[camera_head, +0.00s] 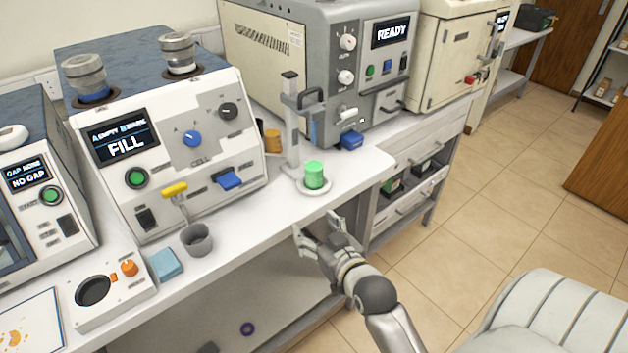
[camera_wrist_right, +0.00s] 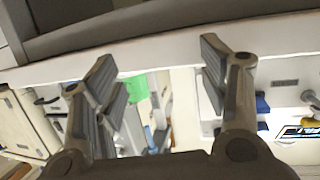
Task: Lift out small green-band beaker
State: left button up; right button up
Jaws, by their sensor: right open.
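The small green-band beaker (camera_head: 314,176) is a short green cylinder standing upright on a round white base plate (camera_head: 326,188) of a grey upright stand (camera_head: 291,120). In the right wrist view the green beaker (camera_wrist_right: 138,90) shows between the fingers, nearer the left one, partly hidden. My right gripper (camera_head: 315,224) is open and empty at the front edge of the bench, nearer the camera than the beaker and apart from it. In the right wrist view the spread fingers (camera_wrist_right: 160,80) hold nothing. My left gripper is not in view.
A machine reading FILL (camera_head: 160,150) stands left, with a grey cup (camera_head: 197,240) and blue pad (camera_head: 166,264) before it. An amber container (camera_head: 272,141) and a machine reading READY (camera_head: 340,75) stand behind. Bare bench top (camera_head: 262,215) lies left of the beaker.

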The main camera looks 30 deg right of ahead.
aim_at(318, 174)
jog(key=w+d+r+t+h, duration=0.1)
jog(key=w+d+r, duration=0.1)
jog(key=w+r, duration=0.1)
jog(key=w+d+r+m+t+h, duration=0.1)
jog(key=w+d+r, duration=0.2)
jog(key=shift+w+d+t+p, duration=0.2)
jog(key=shift+d+t+p, duration=0.1)
jog(key=shift+p, duration=0.1)
jog(key=shift+d+p+x, duration=0.2)
jog(key=shift+p+x, duration=0.1)
jog(key=shift+x, duration=1)
jog(key=shift+d+p+x, duration=0.2)
jog(key=shift+p+x, duration=0.05)
jog(key=shift+x, duration=1)
jog(key=shift+s, duration=0.15)
jog(key=c, duration=1.2)
